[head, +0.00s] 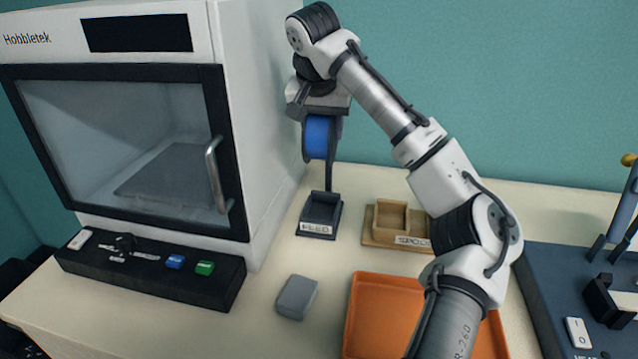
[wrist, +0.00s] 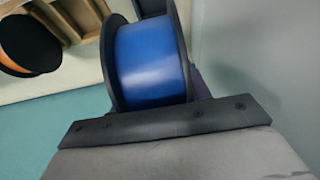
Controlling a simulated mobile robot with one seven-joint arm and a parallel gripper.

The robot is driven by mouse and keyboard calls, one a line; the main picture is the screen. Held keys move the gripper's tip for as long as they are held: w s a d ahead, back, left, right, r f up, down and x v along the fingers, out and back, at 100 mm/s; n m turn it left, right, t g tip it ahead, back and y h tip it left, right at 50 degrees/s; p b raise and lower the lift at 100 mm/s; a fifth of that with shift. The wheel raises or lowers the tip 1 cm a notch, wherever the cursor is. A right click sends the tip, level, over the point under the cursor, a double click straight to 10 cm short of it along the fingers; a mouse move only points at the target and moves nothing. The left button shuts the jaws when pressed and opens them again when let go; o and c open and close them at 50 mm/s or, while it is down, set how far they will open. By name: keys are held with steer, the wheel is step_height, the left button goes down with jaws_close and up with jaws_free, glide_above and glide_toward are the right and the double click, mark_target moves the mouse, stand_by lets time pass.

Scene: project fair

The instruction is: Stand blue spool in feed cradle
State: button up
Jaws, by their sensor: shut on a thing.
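The blue spool (head: 317,138), with dark flanges, is held up by my gripper (head: 320,132), shut on it. It hangs above the feed cradle (head: 318,231), a small dark stand with a FEED label beside the printer. A thin dark upright shows between the spool and the cradle. The spool is apart from the cradle's base. In the wrist view the blue spool (wrist: 150,62) fills the upper middle, flanges to left and right; the fingertips cannot be made out there.
A white printer (head: 262,130) with a shut glass door stands at the left. A wooden spool holder (head: 383,236) is right of the cradle. An orange tray (head: 362,318) and a grey block (head: 297,297) lie in front. An orange-and-black spool (wrist: 28,42) shows in the wrist view.

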mark_target(317, 143)
step_height(317, 143, down, 12)
steer(key=shift+f+p, duration=0.15)
steer(key=shift+p, duration=0.5)
steer(key=shift+f, duration=0.55)
steer(key=o, duration=1.2)
steer(key=shift+o, duration=0.2)
steer(key=shift+r, duration=0.45)
steer(key=b+v, duration=0.2)
steer(key=v, duration=1)
steer(key=shift+r, duration=0.1)
